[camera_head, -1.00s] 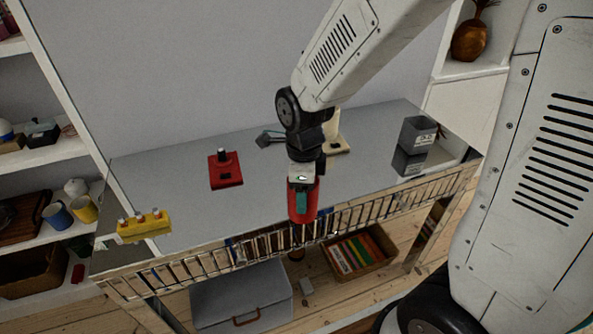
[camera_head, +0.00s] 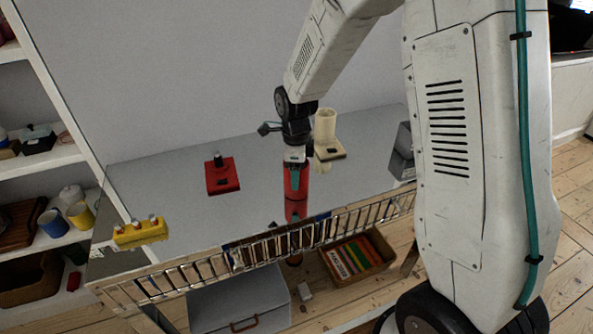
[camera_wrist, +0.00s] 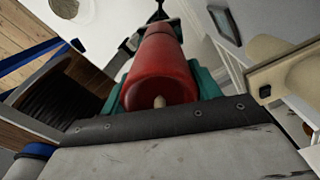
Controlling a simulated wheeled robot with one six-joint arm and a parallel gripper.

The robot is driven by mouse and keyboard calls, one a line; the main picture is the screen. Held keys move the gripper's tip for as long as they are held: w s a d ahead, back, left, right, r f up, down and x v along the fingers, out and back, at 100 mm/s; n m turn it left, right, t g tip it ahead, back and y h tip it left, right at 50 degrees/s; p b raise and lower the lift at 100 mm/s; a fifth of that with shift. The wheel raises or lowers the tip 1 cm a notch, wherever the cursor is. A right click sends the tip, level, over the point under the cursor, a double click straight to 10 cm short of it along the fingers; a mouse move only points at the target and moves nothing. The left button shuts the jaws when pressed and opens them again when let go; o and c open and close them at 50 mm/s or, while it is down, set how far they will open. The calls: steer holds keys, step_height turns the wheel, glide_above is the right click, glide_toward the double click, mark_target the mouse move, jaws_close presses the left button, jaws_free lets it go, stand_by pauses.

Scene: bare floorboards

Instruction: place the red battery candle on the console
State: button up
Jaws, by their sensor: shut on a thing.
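The red battery candle (camera_head: 296,181) is a red cylinder held upright in my gripper (camera_head: 296,172), over the front part of the grey console top near its railing. A red reflection shows in the glossy top just below it. I cannot tell whether its base touches. In the wrist view the candle (camera_wrist: 160,72) lies between the teal fingers of my gripper (camera_wrist: 160,85), with a pale wick-like tip toward the camera. The console (camera_head: 255,205) is a long grey surface with a metal railing along its front edge.
On the console stand a red device (camera_head: 222,178) to the left, a yellow block (camera_head: 140,232) at the left end, a cream holder (camera_head: 328,150) close right of my gripper and grey boxes (camera_head: 402,165) partly behind my arm. A book basket (camera_head: 357,258) sits below.

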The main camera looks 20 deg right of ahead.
steer(key=shift+f, duration=0.15)
steer(key=o, duration=1.1)
step_height(320, 180, up, 12)
steer(key=shift+r, duration=0.25)
steer(key=s+d+r+n, duration=0.2)
steer(key=s+r+n, duration=0.75)
steer(key=s, duration=0.35)
steer(key=s+n, duration=0.4)
steer(key=s, duration=0.1)
steer(key=s+n, duration=0.5)
steer(key=s, duration=0.1)
steer(key=s+d+n+t, duration=0.1)
steer(key=s+n, duration=0.3)
steer(key=s, duration=0.2)
steer(key=shift+r+n, duration=0.1)
steer(key=shift+n, duration=0.25)
steer(key=o, duration=0.3)
